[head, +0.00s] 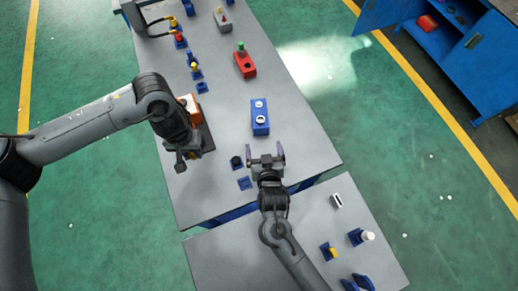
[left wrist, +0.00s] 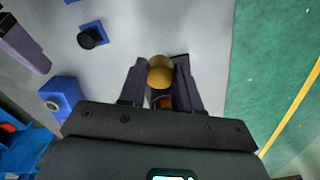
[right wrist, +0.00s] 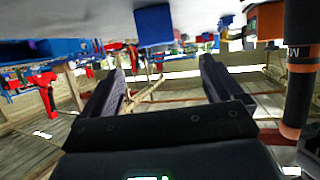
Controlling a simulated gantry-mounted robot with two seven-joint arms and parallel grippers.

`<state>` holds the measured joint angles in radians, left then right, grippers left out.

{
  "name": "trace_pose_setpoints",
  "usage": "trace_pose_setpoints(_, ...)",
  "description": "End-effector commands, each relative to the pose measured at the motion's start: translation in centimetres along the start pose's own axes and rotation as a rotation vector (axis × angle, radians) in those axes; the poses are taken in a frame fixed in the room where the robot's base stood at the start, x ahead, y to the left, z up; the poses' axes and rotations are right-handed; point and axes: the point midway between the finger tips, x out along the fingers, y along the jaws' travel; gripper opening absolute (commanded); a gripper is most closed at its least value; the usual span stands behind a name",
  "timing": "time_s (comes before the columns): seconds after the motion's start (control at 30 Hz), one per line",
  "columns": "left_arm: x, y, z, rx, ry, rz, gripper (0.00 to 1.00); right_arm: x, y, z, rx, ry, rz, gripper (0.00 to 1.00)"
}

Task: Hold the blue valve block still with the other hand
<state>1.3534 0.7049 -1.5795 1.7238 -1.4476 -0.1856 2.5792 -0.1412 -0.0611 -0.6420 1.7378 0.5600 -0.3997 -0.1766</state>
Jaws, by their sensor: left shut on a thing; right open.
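The blue valve block (head: 260,117) stands upright on the grey table, with a pale round fitting on top and a dark-centred ring lower down. It also shows at the left of the left wrist view (left wrist: 60,98) and at the top of the right wrist view (right wrist: 154,25). My right gripper (head: 266,154) is open and empty, just in front of the block, fingers pointing towards it and apart from it. My left gripper (left wrist: 160,70) is shut on a yellow round knob (left wrist: 160,76) with orange below it. In the head view my left arm partly hides the orange-and-white part (head: 190,103).
A small black knob on a blue base (head: 236,162) sits left of my right gripper. A red block with a green knob (head: 244,62) stands farther back. Several small blue-based parts line the table's left side. The table right of the valve block is clear.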

Motion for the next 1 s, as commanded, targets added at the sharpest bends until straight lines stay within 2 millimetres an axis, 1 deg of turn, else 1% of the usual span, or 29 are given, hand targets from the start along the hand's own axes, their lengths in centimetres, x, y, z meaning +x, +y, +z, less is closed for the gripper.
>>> trace_pose_setpoints(0.13, 0.2, 0.0, 0.0, 0.0, 0.0, 0.0, 0.0, 0.6, 0.2, 0.1, 0.009, -0.002, 0.016, 0.94)
trace_pose_setpoints(0.27, 0.6, 0.0, 0.0, 0.0, 0.0, 0.0, 0.0, 2.2, 0.2, 0.1, 0.009, -0.001, 0.016, 0.94)
trace_pose_setpoints(0.5, 1.4, 0.0, 0.0, 0.0, 0.0, 0.0, 0.0, 6.1, 0.3, 0.2, 0.008, -0.002, 0.016, 0.94)
trace_pose_setpoints(0.7, 2.0, 0.0, 0.0, 0.0, 0.0, 0.0, 0.0, 9.1, 0.3, 0.2, 0.008, -0.003, 0.015, 0.94)
trace_pose_setpoints(0.8, 2.2, 0.0, 0.0, 0.0, 0.0, 0.0, 0.0, 10.2, 0.3, 0.2, 0.009, -0.002, 0.015, 0.94)
trace_pose_setpoints(1.0, 2.4, 0.0, 0.0, 0.0, 0.0, 0.0, 0.0, 11.4, 0.3, 0.2, 0.009, -0.003, 0.013, 0.94)
